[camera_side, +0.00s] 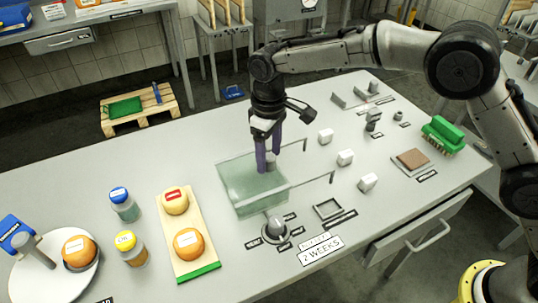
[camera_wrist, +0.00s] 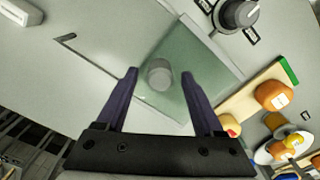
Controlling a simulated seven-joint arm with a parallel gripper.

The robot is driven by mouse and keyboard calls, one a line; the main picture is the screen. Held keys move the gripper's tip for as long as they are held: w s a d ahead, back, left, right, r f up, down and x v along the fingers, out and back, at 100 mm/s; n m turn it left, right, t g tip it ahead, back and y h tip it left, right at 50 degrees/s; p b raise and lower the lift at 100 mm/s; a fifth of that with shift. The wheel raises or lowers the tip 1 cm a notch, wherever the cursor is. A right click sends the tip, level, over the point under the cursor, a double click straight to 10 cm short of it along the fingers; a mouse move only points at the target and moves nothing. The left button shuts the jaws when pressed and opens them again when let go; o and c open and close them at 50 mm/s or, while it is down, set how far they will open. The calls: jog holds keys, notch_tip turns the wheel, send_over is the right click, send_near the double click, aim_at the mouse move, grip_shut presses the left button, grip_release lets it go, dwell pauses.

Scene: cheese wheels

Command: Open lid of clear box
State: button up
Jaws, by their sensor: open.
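The clear box (camera_side: 238,192), greenish and see-through, stands near the middle of the table in the side view. Its flat top, the lid (camera_wrist: 205,65), fills the centre of the wrist view and looks closed. A round grey knob (camera_wrist: 160,76) stands on the lid. My gripper (camera_side: 267,168) has purple fingers and points down at the lid. In the wrist view my open gripper (camera_wrist: 158,75) has one finger on each side of the knob, with a gap on both sides. In the side view the fingers partly hide the knob.
Thin metal rods (camera_side: 318,180) stick out right of the box. A dial (camera_side: 275,230) stands in front of it. A wooden board (camera_side: 204,247) with cheese wheels lies left, beside jars (camera_side: 131,249). White blocks (camera_side: 345,158) sit to the right.

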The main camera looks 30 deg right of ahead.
jog(key=shift+f, duration=0.45)
grip_shut()
jog(key=shift+r, duration=0.1)
dwell(1.1)
